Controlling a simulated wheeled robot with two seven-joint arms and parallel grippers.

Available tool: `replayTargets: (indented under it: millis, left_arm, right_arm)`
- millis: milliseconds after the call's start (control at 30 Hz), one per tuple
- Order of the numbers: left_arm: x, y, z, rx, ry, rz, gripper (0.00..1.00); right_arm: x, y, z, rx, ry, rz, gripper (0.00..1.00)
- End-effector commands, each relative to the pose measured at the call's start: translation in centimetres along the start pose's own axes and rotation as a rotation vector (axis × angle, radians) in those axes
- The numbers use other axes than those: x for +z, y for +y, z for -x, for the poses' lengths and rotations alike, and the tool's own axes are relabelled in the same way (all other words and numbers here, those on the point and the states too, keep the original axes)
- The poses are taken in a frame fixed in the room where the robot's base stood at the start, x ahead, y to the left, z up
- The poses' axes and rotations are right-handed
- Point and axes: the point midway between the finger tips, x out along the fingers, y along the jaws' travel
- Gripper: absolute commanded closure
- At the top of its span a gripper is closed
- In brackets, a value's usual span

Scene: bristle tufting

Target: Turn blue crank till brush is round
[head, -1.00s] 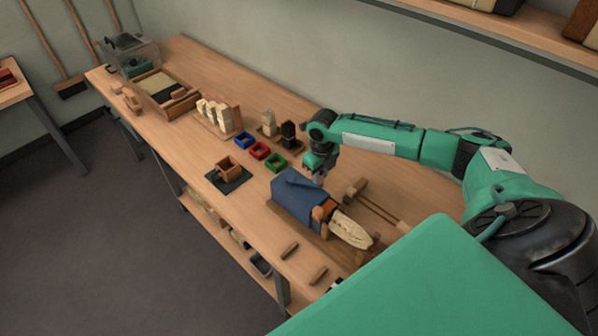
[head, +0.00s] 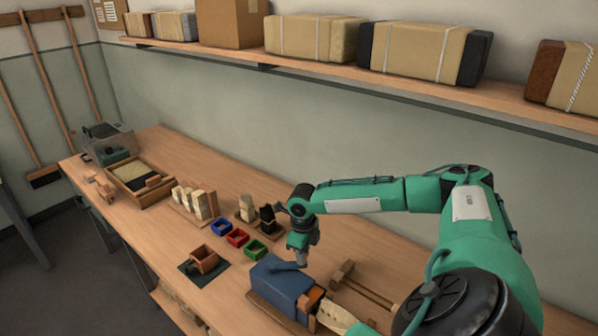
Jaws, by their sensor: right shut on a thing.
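A blue box-shaped machine (head: 274,290) sits on the bench at the lower middle, with a blue crank (head: 285,266) across its top. My right gripper (head: 301,264) points down at the crank's far end and is shut on it; the jaws are small and partly hide the grip. A brush with cream bristles (head: 336,317) sticks out of the machine's near right end, beside an orange-brown wooden part (head: 314,298). My arm and the frame's lower edge hide part of the bristles, so their full outline cannot be told.
Blue (head: 221,225), red (head: 237,237) and green (head: 256,249) bins stand left of my gripper. A wooden box (head: 204,259) sits on a dark mat. A wooden rail frame (head: 345,278) lies right of the machine. A loaded shelf (head: 330,84) runs along the wall above.

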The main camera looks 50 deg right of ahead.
Motion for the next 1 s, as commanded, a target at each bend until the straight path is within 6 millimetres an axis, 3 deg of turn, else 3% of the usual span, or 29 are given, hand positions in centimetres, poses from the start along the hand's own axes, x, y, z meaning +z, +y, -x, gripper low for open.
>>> replayTargets:
  millis: [233, 267, 367, 733, 867, 1000]
  left_arm:
    - [-0.1, 0.0, 0.0, 0.0, 0.001, 0.0, 0.52]
    - [-0.1, 0.0, 0.0, 0.0, 0.001, 0.0, 0.52]
    - [-0.1, -0.1, 0.0, -0.001, 0.001, -0.001, 0.52]
    - [0.0, -0.2, -0.2, -0.002, 0.0, -0.001, 0.52]
    - [0.0, -0.2, -0.7, -0.002, 0.0, -0.001, 0.52]
    - [0.1, -0.2, -1.4, -0.002, 0.0, -0.001, 0.52]
  right_arm:
    - [-0.1, 0.2, -0.2, 0.003, 0.005, 0.004, 1.0]
    - [-0.1, 0.2, -0.2, 0.003, 0.005, 0.004, 0.74]
    - [-0.1, 0.2, -0.2, 0.002, 0.004, 0.003, 0.56]
    - [0.0, 0.0, 0.5, 0.0, 0.0, 0.001, 0.56]
    - [0.1, 0.0, 2.2, -0.001, -0.002, 0.001, 0.56]
    - [0.1, 0.0, 5.4, -0.001, -0.003, 0.002, 0.56]
